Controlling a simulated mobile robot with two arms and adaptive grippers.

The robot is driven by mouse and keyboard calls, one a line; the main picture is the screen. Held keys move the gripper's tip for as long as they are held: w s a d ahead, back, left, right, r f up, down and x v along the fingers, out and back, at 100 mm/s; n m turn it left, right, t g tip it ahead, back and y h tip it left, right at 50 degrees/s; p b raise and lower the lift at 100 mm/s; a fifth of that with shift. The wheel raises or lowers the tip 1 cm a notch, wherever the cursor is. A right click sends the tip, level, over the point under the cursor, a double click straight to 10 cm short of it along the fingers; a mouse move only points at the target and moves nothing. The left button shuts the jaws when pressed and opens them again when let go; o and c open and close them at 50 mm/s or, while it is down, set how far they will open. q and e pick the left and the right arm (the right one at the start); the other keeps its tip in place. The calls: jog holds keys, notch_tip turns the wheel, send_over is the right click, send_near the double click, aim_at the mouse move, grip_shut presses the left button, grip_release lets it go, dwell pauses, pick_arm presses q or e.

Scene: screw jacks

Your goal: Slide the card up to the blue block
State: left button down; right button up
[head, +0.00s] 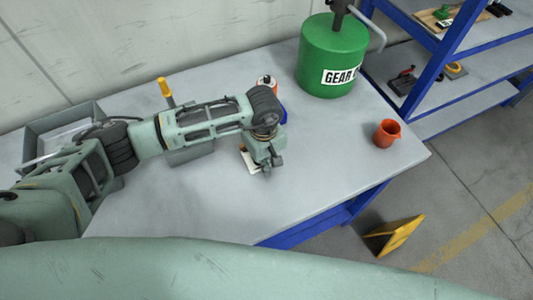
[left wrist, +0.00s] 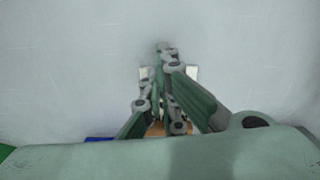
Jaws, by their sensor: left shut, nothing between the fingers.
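The card (head: 249,161) lies on the grey table, mostly hidden under my left gripper (head: 266,171). Its white parts show on both sides of the fingers in the left wrist view (left wrist: 192,73), with a brown-orange part lower down. My left gripper is shut and empty, pointing down over the card; whether the fingertips touch it I cannot tell. The blue block (head: 283,116) stands behind my left wrist, partly hidden by it. A blue edge shows at the lower left of the left wrist view (left wrist: 97,139). My right gripper is not in view.
An orange-and-white can (head: 266,83) stands near the blue block. A green gear oil drum (head: 327,60) stands at the back, an orange cup (head: 387,133) at the right. A grey tray (head: 42,135) and yellow-handled tool (head: 166,91) are at left. The table's front right is clear.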

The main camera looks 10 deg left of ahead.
pick_arm(q)
jog(key=shift+w+a+p, duration=0.3)
jog(key=shift+w+a, duration=0.35)
jog(key=shift+w, duration=0.1)
jog(key=shift+w+a, duration=0.15)
jog(key=shift+w, duration=0.05)
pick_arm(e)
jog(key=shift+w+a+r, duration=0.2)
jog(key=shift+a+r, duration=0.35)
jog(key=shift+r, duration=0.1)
pick_arm(q)
jog(key=shift+w+f, duration=0.1)
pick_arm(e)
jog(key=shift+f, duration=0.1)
pick_arm(q)
jog(key=w+b, duration=0.1)
jog(key=a+b, duration=0.1)
jog(key=b, duration=0.1)
jog(key=shift+w+a+f, duration=0.2)
jog(key=shift+w+a, duration=0.05)
jog(key=shift+w, duration=0.1)
jog(key=shift+w+a+r, duration=0.1)
jog(key=shift+w+a, duration=0.1)
jog(key=shift+w, duration=0.05)
jog(key=shift+r, duration=0.15)
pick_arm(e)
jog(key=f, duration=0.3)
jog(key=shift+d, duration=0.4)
